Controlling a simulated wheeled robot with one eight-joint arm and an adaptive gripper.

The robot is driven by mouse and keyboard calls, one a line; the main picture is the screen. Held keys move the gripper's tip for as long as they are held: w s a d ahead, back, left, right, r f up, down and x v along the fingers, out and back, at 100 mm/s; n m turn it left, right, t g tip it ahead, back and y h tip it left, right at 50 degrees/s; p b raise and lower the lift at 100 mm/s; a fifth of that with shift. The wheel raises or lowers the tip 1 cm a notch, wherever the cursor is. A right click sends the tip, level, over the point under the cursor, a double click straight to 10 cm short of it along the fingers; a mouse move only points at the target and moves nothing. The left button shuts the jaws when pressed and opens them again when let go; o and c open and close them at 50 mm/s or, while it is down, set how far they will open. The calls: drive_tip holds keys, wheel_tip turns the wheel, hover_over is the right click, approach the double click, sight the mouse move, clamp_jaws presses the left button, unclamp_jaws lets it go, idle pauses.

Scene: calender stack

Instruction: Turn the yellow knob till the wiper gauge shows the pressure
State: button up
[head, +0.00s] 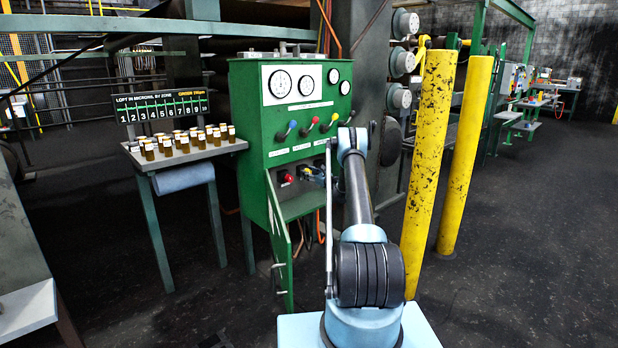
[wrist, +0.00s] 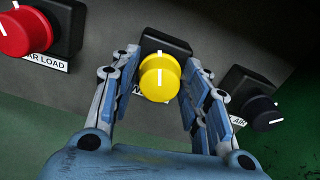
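The yellow knob (wrist: 158,78) sits on a dark block on the panel in the wrist view, its white mark pointing roughly up. My gripper (wrist: 161,72) straddles it, one finger close on each side. I cannot tell whether both fingers press on the knob. The label below it is mostly hidden. In the head view my gripper (head: 316,172) is at the lower front of the green cabinet (head: 255,215). Round white gauges (head: 280,84) sit at the cabinet's top; their readings are too small to tell, and I cannot tell which is the wiper gauge.
A red knob (wrist: 25,30) is left of my gripper and a black knob (wrist: 262,112) is right of it. Blue, red and yellow levers (head: 307,130) project above. A table of small bottles (head: 185,142) stands left; yellow posts (head: 432,170) stand right.

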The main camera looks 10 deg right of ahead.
drive_tip(key=c, duration=0.5)
drive_tip(key=shift+o, duration=0.2)
drive_tip(key=shift+n, duration=0.4)
drive_tip(key=o, duration=1.1)
drive_tip(key=shift+c, duration=0.2)
drive_tip(key=v, duration=1.2)
drive_tip(key=shift+f, duration=0.1)
